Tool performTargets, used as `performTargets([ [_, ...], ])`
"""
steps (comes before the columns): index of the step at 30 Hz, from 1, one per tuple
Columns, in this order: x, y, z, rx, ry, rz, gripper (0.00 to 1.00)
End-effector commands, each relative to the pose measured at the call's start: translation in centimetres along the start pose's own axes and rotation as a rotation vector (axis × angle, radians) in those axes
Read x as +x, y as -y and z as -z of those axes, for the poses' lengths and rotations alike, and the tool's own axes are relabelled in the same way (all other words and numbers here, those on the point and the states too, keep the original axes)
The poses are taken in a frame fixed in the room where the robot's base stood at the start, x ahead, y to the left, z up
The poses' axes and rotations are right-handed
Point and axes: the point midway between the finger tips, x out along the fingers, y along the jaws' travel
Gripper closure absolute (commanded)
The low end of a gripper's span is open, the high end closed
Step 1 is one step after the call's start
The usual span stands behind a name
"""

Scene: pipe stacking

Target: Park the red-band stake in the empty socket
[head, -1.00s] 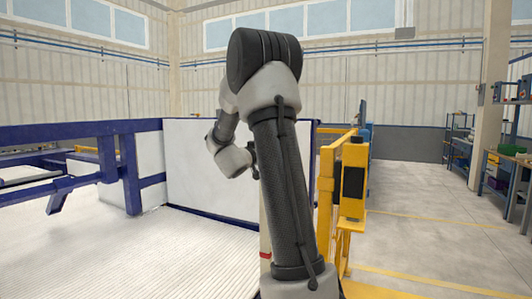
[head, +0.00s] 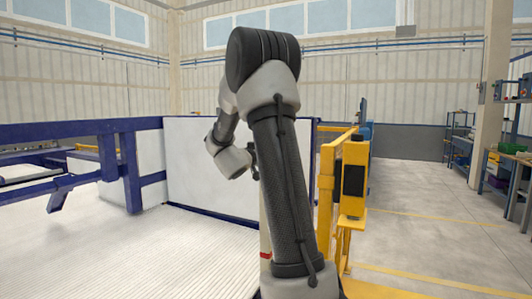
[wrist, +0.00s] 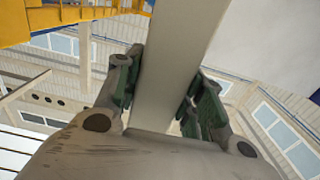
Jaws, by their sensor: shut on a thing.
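The red-band stake (head: 264,240) is a pale upright post with a red band near its visible lower end. In the head view it shows as a narrow strip beside my arm's lower link, which hides much of it. In the wrist view, my gripper (wrist: 164,85) is shut on a pale, flat-sided stake (wrist: 182,45), with a green-dark finger pad on each side. No red band shows in the wrist view. My gripper's fingers are mostly hidden behind my arm in the head view. The empty socket cannot be made out in either view.
A yellow frame (head: 327,190) with a yellow-and-black box (head: 354,180) stands just right of my arm. A white panel (head: 212,165) and blue rails (head: 128,165) stand at the left, above a ribbed white surface (head: 130,255). Open floor (head: 420,220) lies to the right.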

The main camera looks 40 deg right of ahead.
Motion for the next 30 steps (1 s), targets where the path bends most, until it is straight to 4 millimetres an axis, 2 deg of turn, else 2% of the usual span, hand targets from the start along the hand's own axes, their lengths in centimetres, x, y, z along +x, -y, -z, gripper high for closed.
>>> performTargets([
  [8, 0.0, 0.0, 0.1, 0.001, -0.003, 0.0, 1.0],
  [22, 0.0, 0.0, -1.7, 0.0, -0.002, 0.0, 1.0],
  [30, 0.0, 0.0, -1.9, 0.001, -0.003, 0.0, 1.0],
])
